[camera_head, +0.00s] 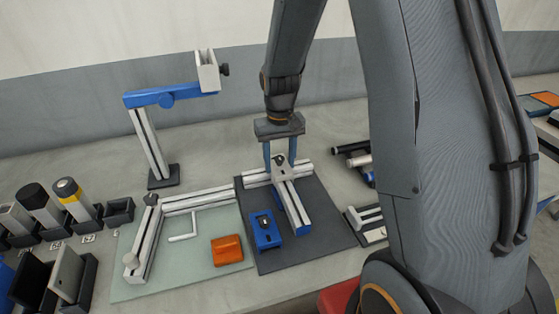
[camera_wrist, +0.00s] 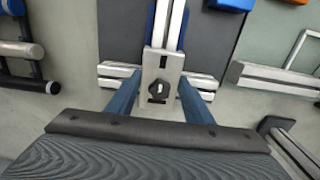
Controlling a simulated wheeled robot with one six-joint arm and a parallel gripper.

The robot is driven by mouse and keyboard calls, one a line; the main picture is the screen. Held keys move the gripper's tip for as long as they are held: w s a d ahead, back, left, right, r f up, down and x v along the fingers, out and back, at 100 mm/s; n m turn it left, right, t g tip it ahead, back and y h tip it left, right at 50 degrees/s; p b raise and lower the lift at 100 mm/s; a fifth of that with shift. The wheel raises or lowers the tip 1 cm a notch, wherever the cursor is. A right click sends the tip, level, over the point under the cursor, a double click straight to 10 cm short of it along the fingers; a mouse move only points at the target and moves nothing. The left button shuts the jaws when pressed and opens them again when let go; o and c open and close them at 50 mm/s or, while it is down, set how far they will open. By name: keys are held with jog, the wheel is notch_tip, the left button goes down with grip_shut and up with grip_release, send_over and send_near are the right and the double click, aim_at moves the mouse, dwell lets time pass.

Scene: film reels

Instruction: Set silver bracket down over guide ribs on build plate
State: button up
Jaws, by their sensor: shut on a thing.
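The silver bracket (camera_head: 281,172) has a black knob and sits between the blue fingers of my gripper (camera_head: 283,157). In the wrist view the silver bracket (camera_wrist: 153,103) shows its knob and a dark slot, with my gripper (camera_wrist: 161,84) closed on both its sides. It is over the junction of a silver crossbar (camera_head: 256,179) and a long silver rail (camera_head: 297,211) on the dark build plate (camera_head: 325,226). I cannot tell whether it touches them. Guide ribs cannot be made out under the bracket.
A blue block with a knob (camera_head: 265,231) stands on the plate left of the rail. A pale green mat (camera_head: 190,257) holds an orange block (camera_head: 227,249) and a silver L-shaped frame (camera_head: 147,240). A blue-armed stand (camera_head: 149,147) rises behind. Dark and silver rods (camera_head: 358,158) lie to the right.

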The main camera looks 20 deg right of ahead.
jog(key=shift+f, duration=0.3)
jog(key=o, duration=1.3)
jog(key=shift+o, duration=0.2)
jog(key=shift+r+b, duration=1.15)
jog(key=shift+r, duration=2.8)
jog(key=shift+t, duration=0.7)
jog(key=s, duration=0.5)
jog(key=s+f, duration=0.1)
jog(key=s, duration=0.4)
jog(key=s+f+b, duration=0.1)
jog(key=s, duration=0.5)
jog(key=shift+f, duration=0.15)
